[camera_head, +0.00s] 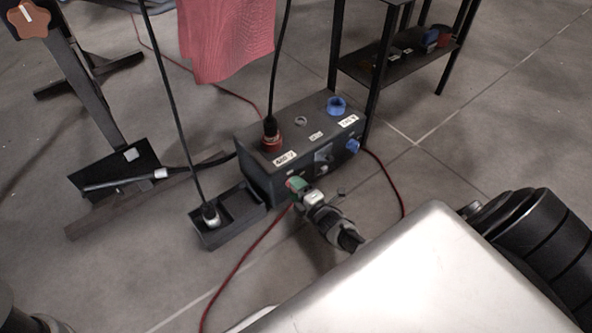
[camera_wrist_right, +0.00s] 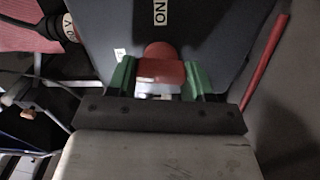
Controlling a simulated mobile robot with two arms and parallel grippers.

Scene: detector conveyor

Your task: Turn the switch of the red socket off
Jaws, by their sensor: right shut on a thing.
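The dark power box stands on the floor in the head view (camera_head: 262,160). The red socket (camera_head: 271,142) is on its top, with a black plug and cable in it. In the right wrist view the red switch (camera_wrist_right: 160,68) is on the box face, below a label reading "ON" (camera_wrist_right: 160,12). My right gripper (camera_head: 297,188) is at the front of the box. Its green fingers (camera_wrist_right: 160,80) are shut on the red switch, one on each side. The head view hides most of the switch behind the gripper. My left gripper is not clearly in view.
A blue socket (camera_head: 336,105) and a blue switch (camera_head: 352,145) are on the right of the box. A black tray (camera_head: 229,236) holding a plug (camera_head: 211,215) stands to its left. A black shelf (camera_head: 400,72) is behind. Red cables lie on the floor.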

